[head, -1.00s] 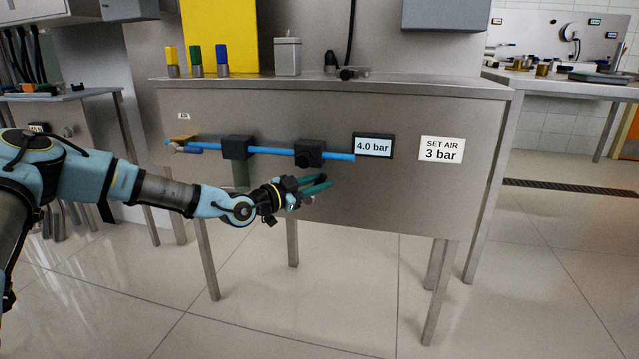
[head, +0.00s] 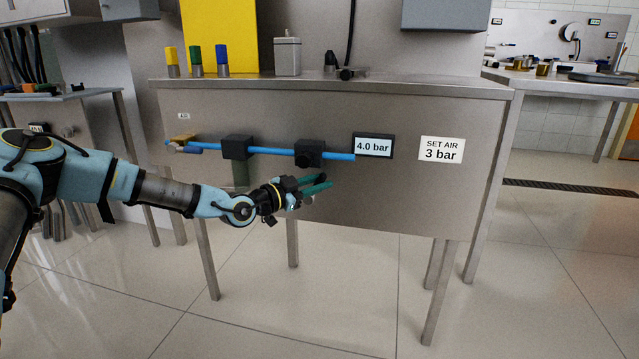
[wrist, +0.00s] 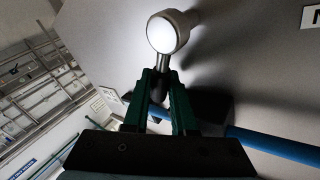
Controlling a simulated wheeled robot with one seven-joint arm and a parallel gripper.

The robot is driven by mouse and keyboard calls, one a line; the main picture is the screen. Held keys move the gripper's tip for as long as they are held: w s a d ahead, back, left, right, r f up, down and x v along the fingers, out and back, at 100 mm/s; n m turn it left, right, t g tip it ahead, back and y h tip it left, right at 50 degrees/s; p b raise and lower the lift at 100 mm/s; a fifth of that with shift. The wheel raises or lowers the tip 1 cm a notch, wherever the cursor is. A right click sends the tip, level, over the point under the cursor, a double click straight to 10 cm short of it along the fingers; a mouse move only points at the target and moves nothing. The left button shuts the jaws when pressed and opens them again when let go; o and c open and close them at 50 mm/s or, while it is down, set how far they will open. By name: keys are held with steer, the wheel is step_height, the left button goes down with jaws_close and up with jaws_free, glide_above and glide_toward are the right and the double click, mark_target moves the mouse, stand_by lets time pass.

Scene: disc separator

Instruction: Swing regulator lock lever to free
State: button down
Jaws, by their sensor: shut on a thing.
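The regulator lock lever shows in the wrist view as a short metal stem (wrist: 162,76) running from a bright round metal boss (wrist: 168,33) on the panel. My gripper (wrist: 162,84) has its green fingers on either side of this stem, shut on it. In the head view my gripper (head: 324,183) is at the panel, below the regulator block (head: 309,154); the lever is mostly hidden there. The gauge (head: 373,146) reads 4.0 bar, and the sign (head: 441,149) beside it says SET AIR 3 bar.
A blue air pipe (head: 272,151) runs across the panel through another black block (head: 236,147). A yellow-handled valve (head: 184,139) is at its left end. The bench top (head: 420,88) overhangs above. The panel right of the sign is clear.

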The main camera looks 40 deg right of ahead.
steer(key=shift+s, duration=0.1)
stand_by(0.4)
steer(key=shift+s+d+f+m+y+p, duration=0.15)
steer(key=shift+s+f+m+y+p, duration=0.15)
steer(key=shift+m+y, duration=0.2)
steer(key=shift+s+d+f+m+y+p, duration=0.1)
steer(key=shift+s+d+m+y+p, duration=0.1)
steer(key=shift+m+y+p, duration=0.25)
steer(key=shift+s+d+f+m+t+y+b, duration=0.2)
steer(key=shift+s+f+m+t+y+b, duration=0.15)
steer(key=shift+f+m+t+y, duration=0.35)
steer(key=m+b, duration=0.1)
steer(key=f+m+t+y+b, duration=0.1)
steer(key=f+m+y+b, duration=0.1)
steer(key=shift+s+d+t+b, duration=0.25)
steer(key=shift+s+t+b, duration=0.05)
steer(key=shift+b, duration=0.05)
steer(key=shift+f+m+t+y+b, duration=0.45)
steer(key=shift+f+y+b, duration=0.15)
steer(key=shift+b, duration=0.65)
steer(key=c, duration=1)
jaws_free()
